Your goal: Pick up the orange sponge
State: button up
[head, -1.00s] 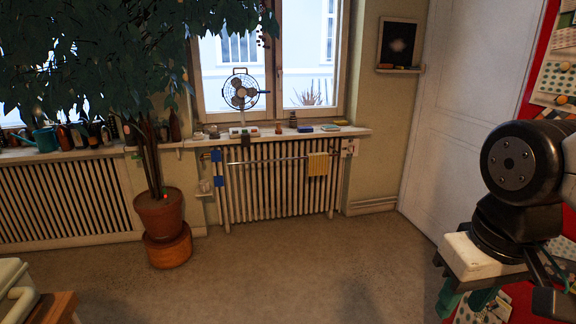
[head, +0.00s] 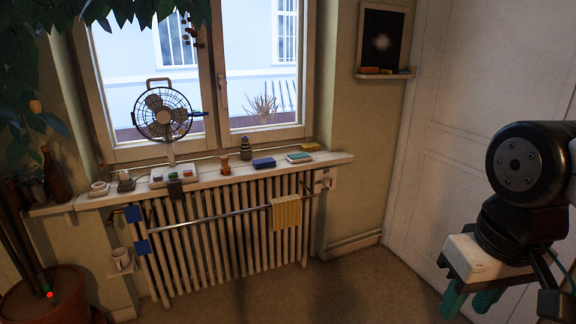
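No thing is clearly recognisable as the orange sponge at this distance. A small orange-yellow block (head: 310,147) lies at the right end of the windowsill, against the window frame. A small orange piece (head: 369,70) lies on the ledge under the dark framed board. I cannot tell whether either is the sponge. Part of my arm shows at the right edge, well apart from both.
The windowsill (head: 330,159) also holds a fan (head: 161,114), a blue block (head: 264,163), a flat pale-green item (head: 299,157) and small bottles. Below are a radiator (head: 230,235) and yellow cloth (head: 287,213). A potted plant stands left. Visible floor (head: 340,290) is clear.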

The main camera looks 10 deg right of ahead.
aim_at(362, 70)
jog(key=z, duration=0.2)
jog(key=i, duration=2.05)
jog(key=z, duration=0.2)
